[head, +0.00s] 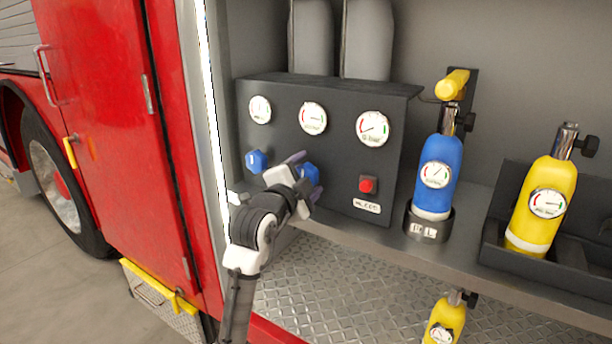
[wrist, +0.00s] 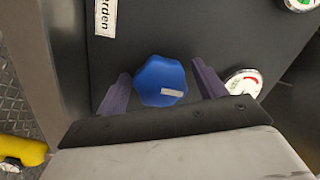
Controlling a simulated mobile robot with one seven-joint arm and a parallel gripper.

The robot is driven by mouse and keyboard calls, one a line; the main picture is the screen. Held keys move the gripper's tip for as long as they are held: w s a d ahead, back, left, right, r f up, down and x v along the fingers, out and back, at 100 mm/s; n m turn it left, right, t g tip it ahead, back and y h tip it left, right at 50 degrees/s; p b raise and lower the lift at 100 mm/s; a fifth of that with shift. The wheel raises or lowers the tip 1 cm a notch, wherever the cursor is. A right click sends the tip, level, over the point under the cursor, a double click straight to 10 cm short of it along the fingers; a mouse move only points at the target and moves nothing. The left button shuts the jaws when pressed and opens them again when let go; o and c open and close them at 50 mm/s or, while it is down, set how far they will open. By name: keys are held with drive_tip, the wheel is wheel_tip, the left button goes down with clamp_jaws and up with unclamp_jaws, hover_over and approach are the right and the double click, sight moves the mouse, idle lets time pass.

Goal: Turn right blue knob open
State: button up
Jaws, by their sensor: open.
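The right blue knob (head: 309,172) is on the front of the dark pump panel (head: 335,200), partly hidden by my gripper (head: 305,176) in the head view. In the wrist view the lobed blue knob (wrist: 160,80) has a pale mark on its face. It sits between the two purple fingers of my gripper (wrist: 160,70), with a gap visible on each side. The gripper is open and holds nothing. The left blue knob (head: 256,161) is on the same panel, left of my gripper.
Three round gauges, such as the right one (head: 372,128), sit above the knobs. A red button (head: 367,185) is to the right. A blue bottle (head: 436,175) and a yellow bottle (head: 544,205) stand farther right on the shelf. A red door (head: 115,120) is at left.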

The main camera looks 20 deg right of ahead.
drive_tip(key=c, duration=1)
drive_tip(key=shift+o, duration=0.2)
drive_tip(key=n+p, duration=0.2)
drive_tip(key=n, duration=0.2)
drive_tip(key=shift+r+n+g+p, duration=0.15)
drive_tip(key=shift+n+g+p, duration=0.15)
drive_tip(key=shift+n+g, duration=0.1)
drive_tip(key=n+p, duration=0.3)
drive_tip(key=n, duration=0.2)
drive_tip(key=shift+g, duration=0.3)
drive_tip(key=n+g+p, duration=0.1)
drive_tip(key=n+p, duration=0.3)
drive_tip(key=n, duration=0.1)
drive_tip(key=shift+n+g+h+p, duration=0.35)
drive_tip(key=shift+n+p, duration=1.25)
drive_tip(key=shift+n, duration=0.7)
